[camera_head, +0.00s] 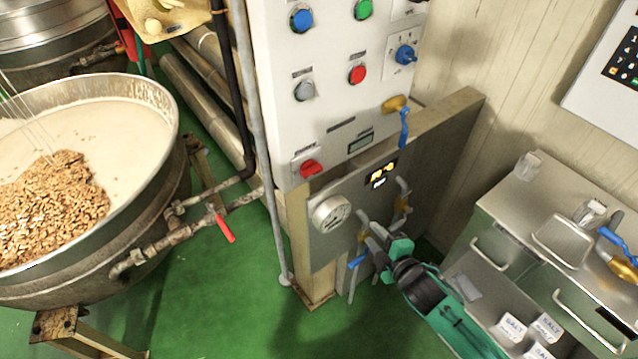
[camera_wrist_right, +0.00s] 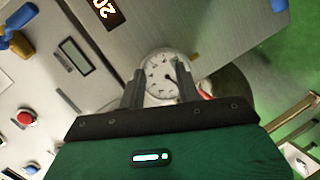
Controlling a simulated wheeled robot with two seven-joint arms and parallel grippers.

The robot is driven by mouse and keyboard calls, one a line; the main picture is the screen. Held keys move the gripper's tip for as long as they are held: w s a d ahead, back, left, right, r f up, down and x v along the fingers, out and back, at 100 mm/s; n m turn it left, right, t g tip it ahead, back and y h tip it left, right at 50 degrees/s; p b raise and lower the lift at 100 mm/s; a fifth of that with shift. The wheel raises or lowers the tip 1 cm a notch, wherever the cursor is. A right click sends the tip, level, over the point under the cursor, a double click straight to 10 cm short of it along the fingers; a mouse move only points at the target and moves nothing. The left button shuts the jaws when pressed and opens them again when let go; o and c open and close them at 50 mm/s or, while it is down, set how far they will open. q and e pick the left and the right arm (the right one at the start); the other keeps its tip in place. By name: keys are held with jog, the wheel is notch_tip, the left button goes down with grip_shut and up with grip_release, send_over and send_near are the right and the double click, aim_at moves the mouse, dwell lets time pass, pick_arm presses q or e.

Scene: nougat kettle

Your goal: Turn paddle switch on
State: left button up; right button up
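The white control panel (camera_head: 330,110) stands in the middle of the head view. It carries a red rotary-looking switch (camera_head: 311,168) at its lower left and a blue selector (camera_head: 404,54) at its upper right. The labels are too small to tell which is the paddle switch. My right gripper (camera_head: 369,229) is low in front of the grey plate under the panel, below and right of the red switch. In the wrist view, the right gripper (camera_wrist_right: 160,84) is open and empty, its fingers apart with the gauge between them in the picture. My left gripper is not in view.
A round gauge (camera_head: 330,212) and blue-handled valves (camera_head: 404,128) sit near the right gripper. A red button (camera_head: 357,75) also shows in the wrist view (camera_wrist_right: 25,118). A kettle (camera_head: 150,185) stands left, a steel cabinet (camera_head: 540,240) right. Green floor lies between.

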aim_at(315, 174)
jog(key=s+a+r+n+t+y+b, duration=0.1)
jog(key=s+a+r+n+y, duration=0.15)
jog(key=r, duration=0.55)
jog(key=s+a+r+n+y, duration=0.2)
jog(key=a+r+n, duration=0.1)
jog(key=r, duration=0.4)
jog(key=p+x, duration=0.1)
jog(key=x, duration=0.6)
jog(key=p+x, duration=0.2)
jog(key=x, duration=0.4)
jog(key=shift+w+a+r, duration=0.25)
jog(key=shift+a, duration=0.1)
jog(key=shift+c, duration=0.2)
grip_shut()
